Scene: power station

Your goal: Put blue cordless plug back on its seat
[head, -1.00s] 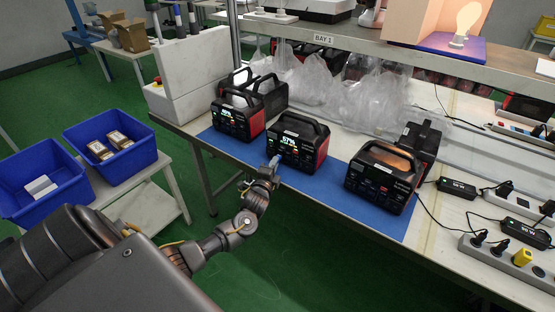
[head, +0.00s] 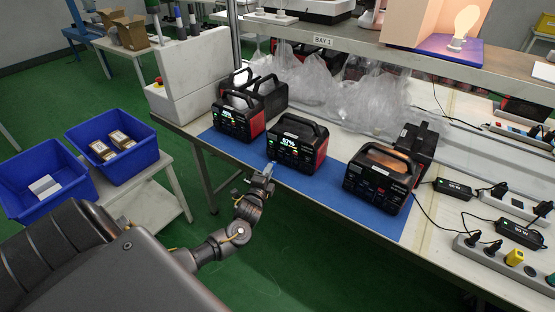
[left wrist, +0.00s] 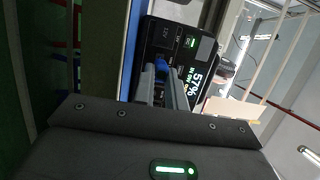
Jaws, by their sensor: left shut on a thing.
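My left gripper (head: 267,170) is at the front edge of the bench, in front of the middle power station (head: 297,146), whose screen reads 57%. In the left wrist view its fingers (left wrist: 163,84) are shut on a small blue plug (left wrist: 162,67), near the dark front panel (left wrist: 178,45) of that station. Most of the plug is hidden by the fingers, and I cannot tell whether it touches the panel. In the head view the plug is too small to make out clearly. My right gripper is not in view.
The stations stand on a blue mat (head: 330,187). Another station (head: 381,178) is to the right, and one (head: 238,116) to the left. Power strips (head: 503,262) and cables lie at the right. Blue bins (head: 112,147) stand at the left. Clear plastic bags lie behind.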

